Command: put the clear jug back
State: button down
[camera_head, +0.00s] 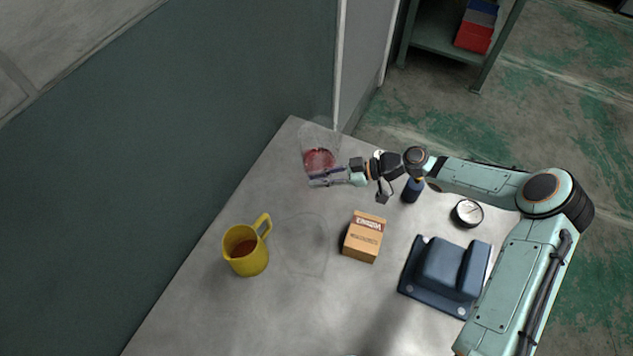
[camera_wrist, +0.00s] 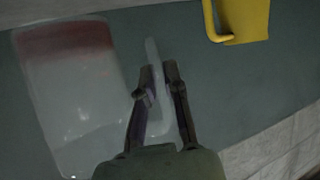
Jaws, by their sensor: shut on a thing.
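The clear jug (camera_head: 319,153) is see-through with red liquid in it, at the far end of the grey table. In the wrist view the clear jug (camera_wrist: 75,95) fills the left side, with the red band near its top. My gripper (camera_head: 318,178) is at the jug's near side in the head view. In the wrist view my gripper (camera_wrist: 160,85) has its two fingers on either side of the jug's clear handle and is shut on it. I cannot tell whether the jug's base touches the table.
A yellow jug (camera_head: 246,250) with brown-red liquid stands at the table's left. A cardboard box (camera_head: 364,237) is mid-table. A blue device (camera_head: 447,272), a round gauge (camera_head: 467,213) and a dark blue bottle (camera_head: 412,190) are at the right.

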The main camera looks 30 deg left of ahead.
jog(key=shift+w+a+f, duration=0.2)
jog(key=shift+w+f, duration=0.05)
jog(key=shift+f, duration=0.65)
jog(key=shift+w+a+f, duration=0.25)
jog(key=shift+f, duration=0.65)
jog(key=shift+w+a+f, duration=0.2)
jog(key=shift+w+f, duration=0.05)
jog(key=shift+f, duration=0.65)
jog(key=shift+f, duration=0.1)
jog(key=c, duration=1.2)
grip_release()
jog(key=shift+d, duration=0.1)
jog(key=v, duration=1.2)
jog(key=shift+r, duration=0.2)
